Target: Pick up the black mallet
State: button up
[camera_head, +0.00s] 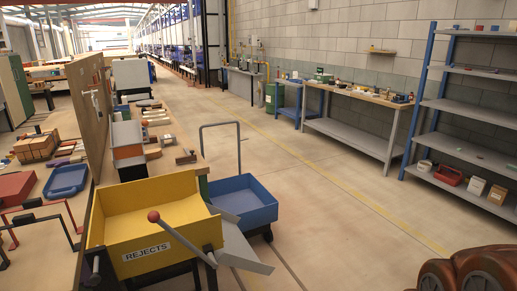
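I cannot pick out a black mallet for certain in this view. The small items on the left tables and on the far wall bench are too small to tell apart. A small dark brown tool-like item (186,157) lies on the table end behind the yellow bin; its kind is unclear. My gripper is not in view.
A yellow bin (150,205) labelled REJECTS, with a red-knobbed lever, stands front left. Beside it is a blue cart (243,196). A blue tray (66,180) lies far left. A wall workbench (350,137) and grey shelves (468,150) stand right. The middle floor (310,190) is clear.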

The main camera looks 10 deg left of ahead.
aim_at(143, 110)
jog(key=z, duration=0.1)
jog(key=i, duration=4.3)
jog(key=u, duration=0.2)
jog(key=i, duration=2.05)
jog(key=u, duration=0.75)
jog(key=i, duration=1.6)
jog(key=u, duration=2.1)
jog(key=i, duration=1.4)
jog(key=u, duration=0.65)
